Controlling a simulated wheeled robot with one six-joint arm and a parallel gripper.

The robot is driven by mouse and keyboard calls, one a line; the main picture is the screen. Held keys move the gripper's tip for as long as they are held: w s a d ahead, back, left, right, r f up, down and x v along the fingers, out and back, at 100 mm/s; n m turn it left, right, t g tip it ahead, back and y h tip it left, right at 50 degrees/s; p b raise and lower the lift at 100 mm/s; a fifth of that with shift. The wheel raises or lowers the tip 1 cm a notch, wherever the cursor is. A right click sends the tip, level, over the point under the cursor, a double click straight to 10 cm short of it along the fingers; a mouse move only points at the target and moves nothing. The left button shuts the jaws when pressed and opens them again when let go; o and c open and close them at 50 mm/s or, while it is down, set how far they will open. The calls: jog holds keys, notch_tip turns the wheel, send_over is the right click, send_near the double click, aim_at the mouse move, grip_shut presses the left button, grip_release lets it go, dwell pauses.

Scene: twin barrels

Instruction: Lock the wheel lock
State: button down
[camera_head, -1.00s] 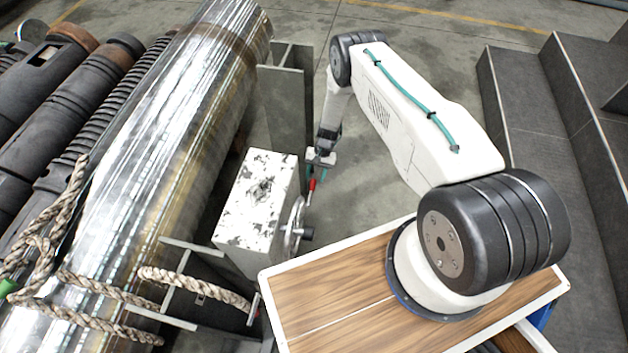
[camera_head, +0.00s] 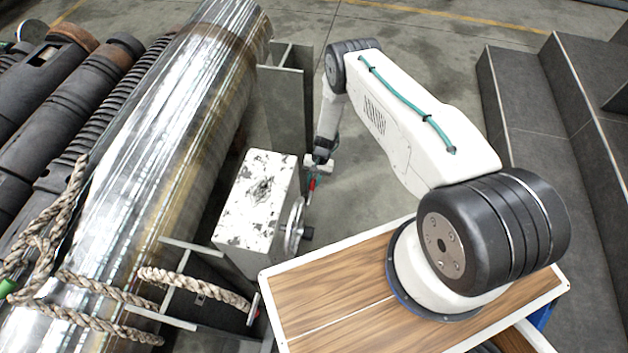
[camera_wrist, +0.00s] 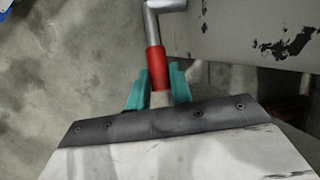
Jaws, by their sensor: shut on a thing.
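The wheel lock shows a red handle (camera_head: 312,183) on a bent grey metal rod beside the white, paint-chipped box (camera_head: 258,205). In the wrist view the red handle (camera_wrist: 156,66) rises from between the teal fingers of my gripper (camera_wrist: 158,92), and the rod bends at the top of the picture. My gripper, also in the head view (camera_head: 316,171), is shut on the handle at the box's far right side. The handle's lower end is hidden between the fingers. A metal handwheel (camera_head: 294,228) with a dark knob is on the box's right face.
A big shiny cylinder (camera_head: 150,150) lies left of the box, with rope (camera_head: 190,284) near its front. A grey steel post (camera_head: 286,110) stands behind the box. A wood-topped base (camera_head: 340,300) is in front. Open concrete floor lies right of the box.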

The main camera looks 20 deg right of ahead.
jog(key=shift+s+a+r+t+h, duration=0.2)
jog(key=shift+r+t+h, duration=0.1)
jog(key=shift+r+t, duration=0.15)
jog(key=shift+s+a+r+t+h, duration=0.1)
jog(key=shift+s+r+t+h, duration=0.05)
jog(key=shift+r+t+h, duration=0.2)
jog(key=shift+s+a+r, duration=0.2)
jog(key=shift+r, duration=0.05)
jog(key=c, duration=1.3)
grip_release()
jog(key=shift+o, duration=0.2)
jog(key=shift+d, duration=0.1)
jog(key=shift+d+r, duration=0.15)
jog(key=shift+r, duration=0.25)
jog(key=v, duration=0.7)
